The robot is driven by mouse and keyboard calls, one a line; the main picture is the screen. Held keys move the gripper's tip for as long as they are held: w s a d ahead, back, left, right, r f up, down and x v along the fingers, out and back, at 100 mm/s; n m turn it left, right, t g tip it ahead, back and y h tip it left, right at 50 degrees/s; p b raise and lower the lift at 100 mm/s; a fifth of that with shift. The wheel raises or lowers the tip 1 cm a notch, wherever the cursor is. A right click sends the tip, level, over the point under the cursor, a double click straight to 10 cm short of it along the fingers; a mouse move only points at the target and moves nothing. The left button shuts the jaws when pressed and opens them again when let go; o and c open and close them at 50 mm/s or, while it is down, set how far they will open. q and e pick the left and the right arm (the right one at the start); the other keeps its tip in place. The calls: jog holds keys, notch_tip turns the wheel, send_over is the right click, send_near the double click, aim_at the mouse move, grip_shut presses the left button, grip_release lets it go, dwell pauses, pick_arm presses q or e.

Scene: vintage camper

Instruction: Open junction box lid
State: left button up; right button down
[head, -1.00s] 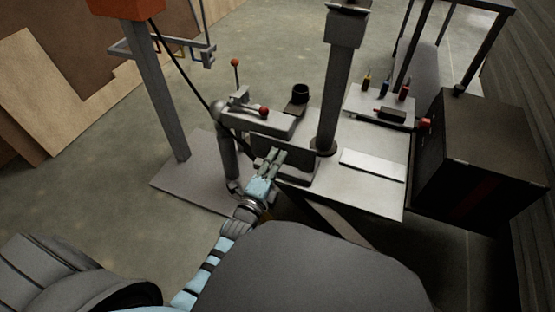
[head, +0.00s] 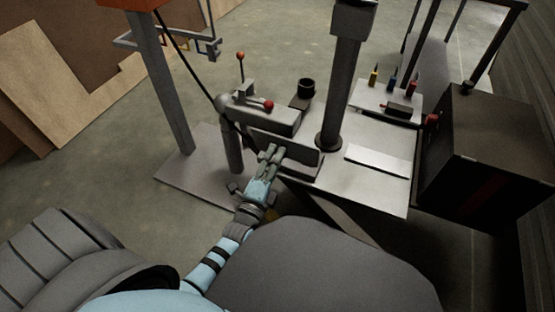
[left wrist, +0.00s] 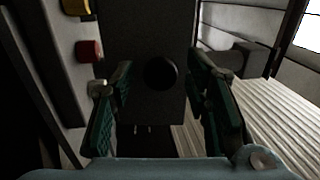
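A dark grey box with a flat plate-like face (head: 300,153), which looks like the junction box and its lid, sits at the near left edge of the bench. My left gripper (head: 271,153) is in front of this face. In the left wrist view, a dark panel (left wrist: 150,35) with a round black knob (left wrist: 161,73) faces me. The left gripper (left wrist: 160,95) is open, one finger on each side of the knob, and holds nothing. I cannot tell whether the fingertips touch the panel. My right gripper is not in view.
The bench top (head: 378,187) carries a white flat plate (head: 378,161), a thick post (head: 343,85) and a small tray (head: 366,95) with coloured handles. A black cabinet (head: 490,150) stands right. A red-knobbed lever (head: 240,57) rises behind the box. Buttons, one red (left wrist: 90,50), line the left.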

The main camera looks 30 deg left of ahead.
pick_arm(q)
jog(key=shift+w+d, duration=0.1)
jog(key=shift+d, duration=0.15)
jog(key=s+d+f, duration=0.1)
jog(key=s+f, duration=0.1)
jog(key=s, duration=0.9)
jog(key=shift+s, duration=0.4)
